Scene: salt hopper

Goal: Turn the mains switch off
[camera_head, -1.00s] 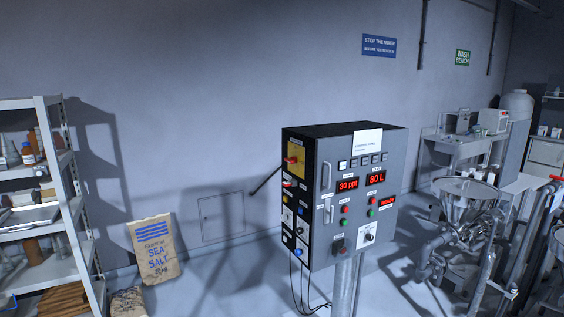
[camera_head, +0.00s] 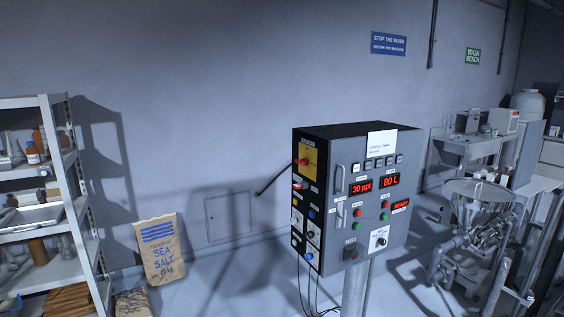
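The control panel (camera_head: 349,187) is a grey box on a post, right of the middle in the head view. On its narrow left side, near the top, a red rotary handle on a yellow plate (camera_head: 309,160) looks like the mains switch; its label is too small to read. The panel front shows lit red displays reading 30 ppt (camera_head: 361,187) and 80 L (camera_head: 390,181), and a smaller one that seems to read READY (camera_head: 401,205). Neither of my grippers shows in this view.
A shelf rack (camera_head: 75,210) stands at the left edge. A sea salt sack (camera_head: 162,248) leans at the wall beside it. A metal hopper (camera_head: 478,205) with pipes stands right of the panel. Cables hang below the panel. The floor between sack and panel looks clear.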

